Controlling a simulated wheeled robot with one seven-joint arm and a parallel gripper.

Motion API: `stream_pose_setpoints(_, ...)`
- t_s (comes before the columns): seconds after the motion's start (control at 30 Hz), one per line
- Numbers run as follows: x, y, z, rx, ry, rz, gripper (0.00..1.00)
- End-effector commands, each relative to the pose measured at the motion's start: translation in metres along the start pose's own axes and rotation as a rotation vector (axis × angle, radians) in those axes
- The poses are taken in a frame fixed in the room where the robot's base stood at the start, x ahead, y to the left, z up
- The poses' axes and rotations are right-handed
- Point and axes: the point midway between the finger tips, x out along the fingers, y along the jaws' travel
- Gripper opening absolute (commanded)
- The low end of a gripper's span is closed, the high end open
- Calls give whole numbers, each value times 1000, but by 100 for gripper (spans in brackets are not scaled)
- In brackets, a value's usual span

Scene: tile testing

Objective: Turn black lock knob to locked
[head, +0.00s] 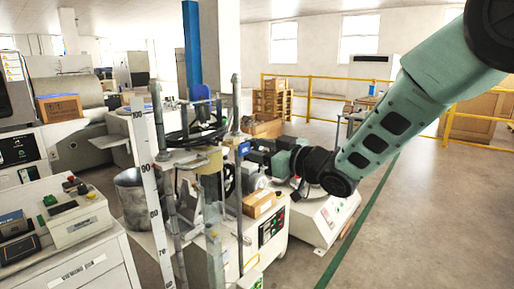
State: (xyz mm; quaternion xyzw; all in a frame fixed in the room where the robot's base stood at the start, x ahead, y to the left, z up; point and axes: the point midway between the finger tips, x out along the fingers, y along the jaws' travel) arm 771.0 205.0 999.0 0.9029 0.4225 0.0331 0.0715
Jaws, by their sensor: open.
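A tile testing machine with upright metal posts (236,105) and a white base with a control panel (270,228) stands in the middle of the head view. I cannot make out the black lock knob among its dark parts. My green arm reaches in from the upper right and bends at a black joint towards the machine. My gripper (250,150) is at the machine's right side, close to a post, small and partly hidden. It is open, and I see nothing held in it. I cannot tell whether it touches anything.
A white height scale (153,185) stands at the machine's left. A cabinet with a button box (75,215) is at the lower left. A small cardboard box (259,203) sits on the machine base. Yellow railings (310,98) stand behind. The floor at the right is clear.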

Motion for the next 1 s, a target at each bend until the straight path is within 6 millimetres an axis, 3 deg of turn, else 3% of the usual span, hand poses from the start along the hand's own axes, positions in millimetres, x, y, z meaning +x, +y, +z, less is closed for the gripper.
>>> stream_pose_setpoints(0.4,10,0,0,0,1,0,48)
stream_pose_setpoints(0.43,10,0,0,0,1,0,46)
stream_pose_setpoints(0.6,10,0,0,0,1,0,4)
stream_pose_setpoints(1.0,9,1,-1,60,-2,2,4)
